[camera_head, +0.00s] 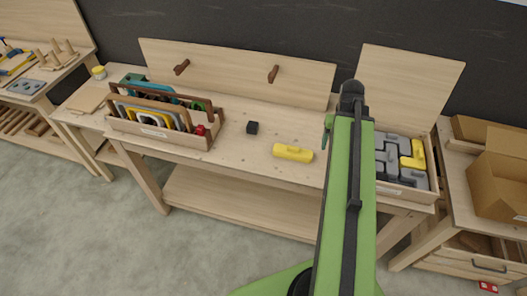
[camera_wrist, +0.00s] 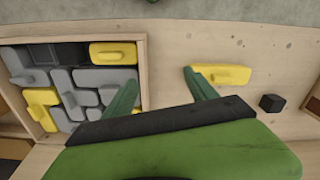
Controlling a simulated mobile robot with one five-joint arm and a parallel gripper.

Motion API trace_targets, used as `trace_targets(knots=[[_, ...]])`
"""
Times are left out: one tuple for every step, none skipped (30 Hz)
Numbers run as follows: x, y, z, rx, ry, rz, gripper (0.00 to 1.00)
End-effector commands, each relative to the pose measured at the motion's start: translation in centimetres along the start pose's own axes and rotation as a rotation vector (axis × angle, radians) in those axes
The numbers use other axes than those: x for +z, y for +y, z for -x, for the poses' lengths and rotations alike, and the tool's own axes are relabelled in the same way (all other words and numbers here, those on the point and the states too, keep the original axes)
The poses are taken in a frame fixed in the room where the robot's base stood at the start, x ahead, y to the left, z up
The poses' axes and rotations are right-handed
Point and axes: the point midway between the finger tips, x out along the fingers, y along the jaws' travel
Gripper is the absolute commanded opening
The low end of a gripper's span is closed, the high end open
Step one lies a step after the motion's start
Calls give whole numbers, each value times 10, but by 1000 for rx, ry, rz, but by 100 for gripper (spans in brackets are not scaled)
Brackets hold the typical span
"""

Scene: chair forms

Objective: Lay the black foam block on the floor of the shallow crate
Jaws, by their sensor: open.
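The black foam block (camera_head: 252,127) is a small dark cube on the workbench top, left of the yellow piece. It also shows in the wrist view (camera_wrist: 271,103) at the right. The shallow crate (camera_head: 405,193) stands at the bench's right end, holding several grey and yellow pieces; its wall shows in the wrist view (camera_wrist: 144,70). Dark patches show along its upper side; I cannot tell whether they are pieces or bare floor. My gripper (camera_wrist: 160,77) is open and empty, with its green fingers spread above the bench between crate and yellow piece. My arm hides part of the crate in the head view.
A yellow piece with a raised grip (camera_head: 293,153) lies right of the block, and in the wrist view (camera_wrist: 222,75) beside one finger. A wooden tote (camera_head: 165,138) with a red knob stands at the left. An upright back panel (camera_head: 230,72) rises behind. Bare bench surrounds the block.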

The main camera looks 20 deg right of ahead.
Motion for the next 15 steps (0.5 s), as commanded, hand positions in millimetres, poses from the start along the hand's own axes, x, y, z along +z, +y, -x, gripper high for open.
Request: trace_targets(knots=[[-2, -55, 0, 0, 0, 70, 66], [-2, -84, 0, 0, 0, 103, 66], [0, -123, 0, 0, 0, 148, 66], [4, -150, 0, 0, 0, 180, 66], [8, -177, 0, 0, 0, 212, 66], [16, -209, 0, 0, -1, 250, 66], [22, -231, 0, -1, -1, 278, 66], [29, -251, 0, -1, -1, 302, 66], [37, -274, 0, -1, -1, 330, 66], [43, -288, 0, -1, -1, 348, 66], [48, -300, 0, -1, -1, 364, 66], [54, -312, 0, -1, -1, 379, 66], [54, -312, 0, -1, -1, 388, 66], [56, -315, 0, -1, -1, 394, 66], [57, -318, 0, -1, -1, 399, 66]])
